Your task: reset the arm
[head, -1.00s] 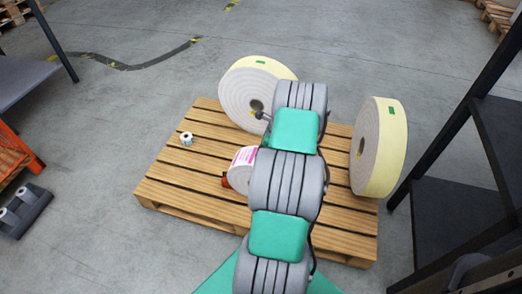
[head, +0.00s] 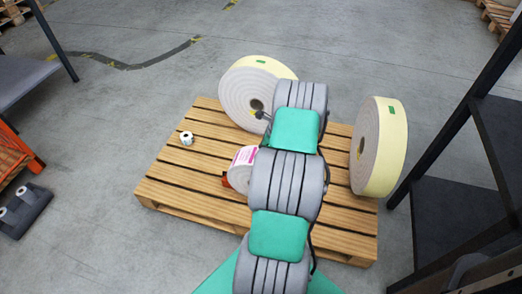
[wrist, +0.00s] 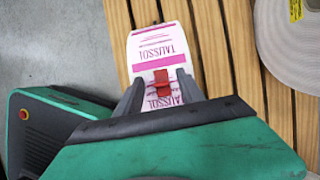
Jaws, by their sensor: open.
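My arm reaches out over the wooden pallet (head: 190,165) in the head view, and its links hide my gripper there. In the wrist view my gripper (wrist: 161,92) is open, with its two grey fingers apart. A white label roll with pink print (wrist: 157,45) lies beyond and below the fingers, and a small red part (wrist: 161,82) shows between them. I cannot tell whether the fingers touch either one. In the head view the printed roll (head: 241,170) shows just left of my arm, partly hidden by it.
Two large cream-edged rolls stand on the pallet, one behind (head: 240,95) and one at right (head: 383,150). A small white roll (head: 187,138) sits at the pallet's left. A black shelf rack (head: 455,200) stands close at right.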

